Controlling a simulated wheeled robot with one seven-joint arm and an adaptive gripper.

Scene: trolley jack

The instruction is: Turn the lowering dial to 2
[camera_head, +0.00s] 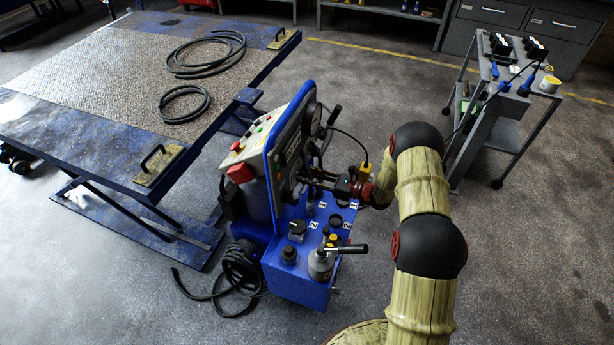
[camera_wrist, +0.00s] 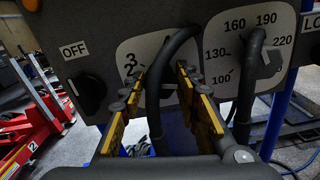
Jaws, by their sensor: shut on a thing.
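The dark panel of the blue trolley unit (camera_head: 291,150) faces my gripper (camera_head: 318,180), which is close against it. In the wrist view, a pale scale plate (camera_wrist: 142,50) shows 3 and 2 at its left, with more marks partly hidden. A black curved handle (camera_wrist: 165,75) crosses this plate and runs down between the two yellow-and-black fingers of my gripper (camera_wrist: 158,90), which are shut on it. No name shows beside this scale, and the dial's pointer is hidden, so its exact setting cannot be told.
Left of the scale is a black knob (camera_wrist: 88,92) under an OFF label. At right is a second scale (camera_wrist: 240,45), 100 to 220, with its own curved black handle. A lift table (camera_head: 90,75) stands left, a tool cart (camera_head: 505,95) right.

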